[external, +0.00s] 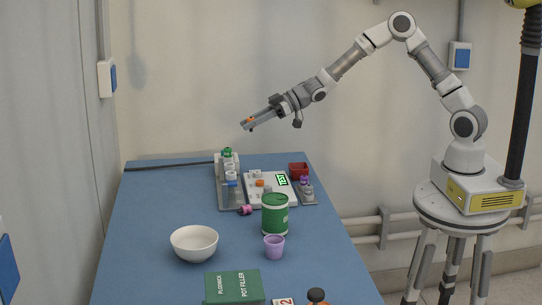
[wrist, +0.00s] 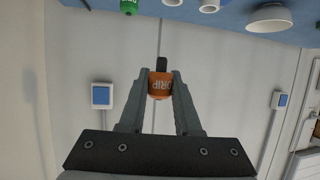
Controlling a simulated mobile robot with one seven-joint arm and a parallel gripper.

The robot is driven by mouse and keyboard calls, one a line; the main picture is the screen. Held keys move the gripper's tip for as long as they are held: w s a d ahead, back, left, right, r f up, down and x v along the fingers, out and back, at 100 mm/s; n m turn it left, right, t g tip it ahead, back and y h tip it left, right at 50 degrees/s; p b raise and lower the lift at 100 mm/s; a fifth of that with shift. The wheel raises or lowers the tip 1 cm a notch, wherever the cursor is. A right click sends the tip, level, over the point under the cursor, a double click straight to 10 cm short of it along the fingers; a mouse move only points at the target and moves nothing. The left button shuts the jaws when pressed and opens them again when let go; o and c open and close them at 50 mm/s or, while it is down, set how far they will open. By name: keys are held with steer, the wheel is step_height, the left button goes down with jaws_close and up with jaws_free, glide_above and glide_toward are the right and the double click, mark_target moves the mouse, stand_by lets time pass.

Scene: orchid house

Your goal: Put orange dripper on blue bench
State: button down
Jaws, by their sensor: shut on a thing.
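My gripper (external: 248,123) is raised in the air above the far end of the blue bench (external: 150,235). It is shut on the orange dripper (wrist: 160,86), a small orange piece with dark lettering and a black tip, which shows between the two fingers in the wrist view. In the external view only a bit of orange shows between the fingers. The dripper is clear of the bench. The bench top also shows along the upper edge of the wrist view (wrist: 235,14).
Near the bench's far end stand a grey rack (external: 230,196) with several small bottles, a white device (external: 283,198) with a green display, and a red container (external: 298,170). Nearer are a green can (external: 275,214), purple cup (external: 274,248), white bowl (external: 194,243) and green box (external: 234,287). The left side is clear.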

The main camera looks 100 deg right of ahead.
steer(key=s+a+r+n+y+p, duration=0.1)
steer(key=s+a+n+y+p, duration=0.1)
steer(key=s+a, duration=1.55)
steer(key=w+a+f+m+h, duration=0.1)
steer(key=w+f+m+h, duration=0.2)
steer(key=f, duration=0.8)
steer(key=shift+w+m+h, duration=0.15)
steer(key=shift+m+h, duration=0.25)
steer(key=shift+h, duration=0.3)
steer(key=shift+d, duration=0.1)
